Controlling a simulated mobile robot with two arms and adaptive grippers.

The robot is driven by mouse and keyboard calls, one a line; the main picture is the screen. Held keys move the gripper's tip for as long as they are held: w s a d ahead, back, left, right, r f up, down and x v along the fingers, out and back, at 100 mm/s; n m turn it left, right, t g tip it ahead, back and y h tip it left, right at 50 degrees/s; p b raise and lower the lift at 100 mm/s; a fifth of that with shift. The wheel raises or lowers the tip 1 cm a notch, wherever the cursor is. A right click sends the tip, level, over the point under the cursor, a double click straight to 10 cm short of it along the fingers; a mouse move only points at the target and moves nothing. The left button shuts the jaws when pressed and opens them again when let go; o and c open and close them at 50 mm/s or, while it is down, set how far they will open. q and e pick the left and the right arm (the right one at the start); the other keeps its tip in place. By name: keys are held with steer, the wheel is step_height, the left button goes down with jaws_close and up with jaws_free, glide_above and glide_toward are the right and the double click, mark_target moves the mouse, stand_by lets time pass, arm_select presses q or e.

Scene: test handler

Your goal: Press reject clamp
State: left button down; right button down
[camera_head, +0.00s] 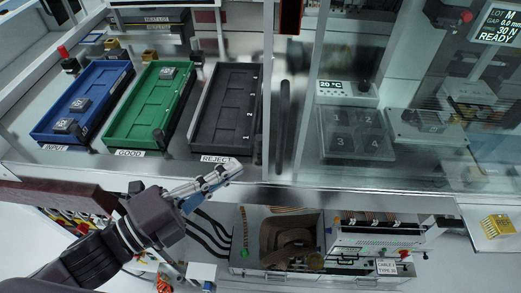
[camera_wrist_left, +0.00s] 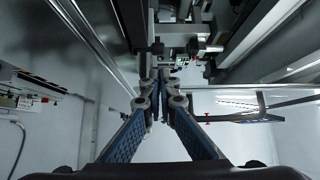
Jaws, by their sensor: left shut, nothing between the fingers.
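The black REJECT tray (camera_head: 222,108) is empty and lies right of the green GOOD tray. Its white REJECT label (camera_head: 216,159) is at the front edge of the deck. I cannot clearly make out the reject clamp at the tray's front. My left gripper (camera_head: 234,167) is shut and empty, its tips just below the label in the head view. I cannot tell whether they touch the deck edge. In the left wrist view, the closed fingers (camera_wrist_left: 160,82) point toward dark hardware whose parts I cannot identify. My right gripper is not in view.
The blue INPUT tray (camera_head: 113,78) holds two dark parts, and the green GOOD tray (camera_head: 148,128) holds one. A black knob (camera_head: 158,139) stands by the GOOD tray's front. Glass and a vertical frame post (camera_head: 312,95) bound the right side. An open cabinet lies below the deck.

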mark_target(259, 166)
arm_select(q)
steer(key=shift+w+d+r, duration=0.15)
steer(key=shift+w+d, duration=0.1)
steer(key=shift+w, duration=0.05)
steer(key=shift+p+x, duration=0.5)
steer(key=shift+x, duration=0.55)
steer(key=shift+p+x, duration=0.55)
steer(key=shift+x, duration=0.4)
steer(key=shift+p+x, duration=0.4)
steer(key=shift+x, duration=0.35)
steer(key=shift+w+d, duration=0.45)
steer(key=shift+d, duration=0.15)
steer(key=shift+a, duration=0.15)
